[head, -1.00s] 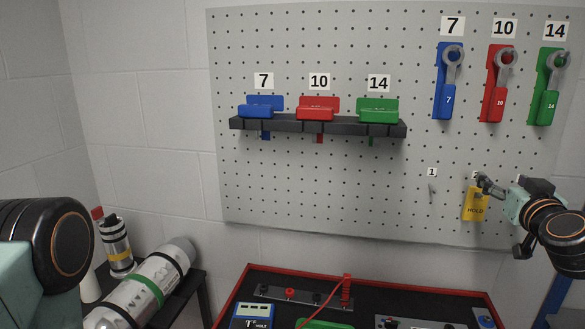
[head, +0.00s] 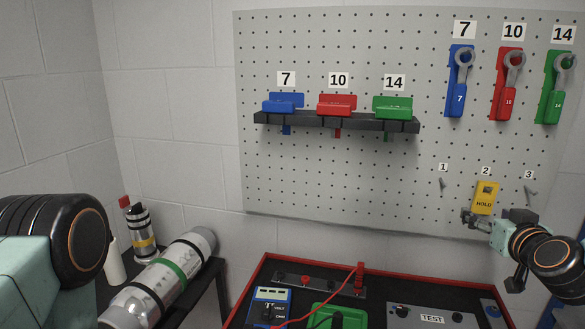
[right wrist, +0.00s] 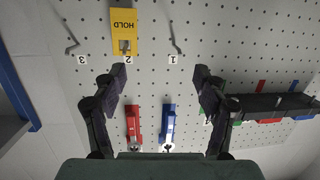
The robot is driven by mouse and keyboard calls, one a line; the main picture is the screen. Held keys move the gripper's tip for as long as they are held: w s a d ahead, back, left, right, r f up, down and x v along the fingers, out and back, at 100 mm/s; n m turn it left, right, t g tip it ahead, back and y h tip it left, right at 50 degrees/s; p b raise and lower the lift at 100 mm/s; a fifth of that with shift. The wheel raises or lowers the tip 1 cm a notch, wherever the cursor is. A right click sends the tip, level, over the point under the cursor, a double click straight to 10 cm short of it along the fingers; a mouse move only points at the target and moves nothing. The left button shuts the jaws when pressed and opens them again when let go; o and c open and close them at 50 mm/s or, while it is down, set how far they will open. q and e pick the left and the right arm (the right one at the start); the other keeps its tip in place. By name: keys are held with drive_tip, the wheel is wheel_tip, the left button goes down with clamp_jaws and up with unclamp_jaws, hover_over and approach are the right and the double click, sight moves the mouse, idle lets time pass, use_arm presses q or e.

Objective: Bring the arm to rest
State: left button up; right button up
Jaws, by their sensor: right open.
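My right gripper (head: 468,217) is open and empty, just below a yellow HOLD tag (head: 484,198) on the pegboard. The tag hangs under the number 2. In the right wrist view, which is upside down, my right gripper (right wrist: 160,78) has its fingers spread wide, with nothing between them. The tag (right wrist: 124,30) shows beyond the fingertips, apart from them, hanging on its hook. A dark rounded link of my left arm shows at the left edge of the head view; its gripper is out of view.
The pegboard (head: 340,170) carries bare hooks under 1 (head: 442,184) and 3 (head: 530,190), a shelf (head: 335,122) with coloured blocks, and hanging wrenches. Below is a red-edged bench (head: 385,283) with meters and leads. A silver cylinder (head: 165,275) lies at the left.

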drive_tip(key=s+a+f+g+y, duration=0.1)
drive_tip(key=s+a+f+g, duration=0.1)
drive_tip(key=s+a+f, duration=0.3)
drive_tip(key=s+a+f+n+g+y, duration=0.1)
drive_tip(key=s+a+f+g, duration=0.2)
drive_tip(key=f, duration=0.9)
drive_tip(key=s+a+f+g+y, duration=0.1)
drive_tip(key=s+a+f+g, duration=0.2)
drive_tip(key=s+a+f, duration=0.4)
drive_tip(key=shift+s+f+n+y, duration=0.15)
drive_tip(key=shift+f+n+y, duration=0.2)
drive_tip(key=shift+f, duration=0.45)
drive_tip(key=s+a+f+g, duration=0.2)
drive_tip(key=s+f+g, duration=0.3)
drive_tip(key=s, duration=0.7)
drive_tip(key=s+a+f+g, duration=0.3)
drive_tip(key=s+f, duration=0.3)
drive_tip(key=s, duration=0.7)
wheel_tip(320, 180, down, 14)
drive_tip(key=b, duration=1.5)
drive_tip(key=shift+w+f, duration=0.15)
drive_tip(key=shift+w, duration=0.15)
drive_tip(key=shift+d, duration=0.1)
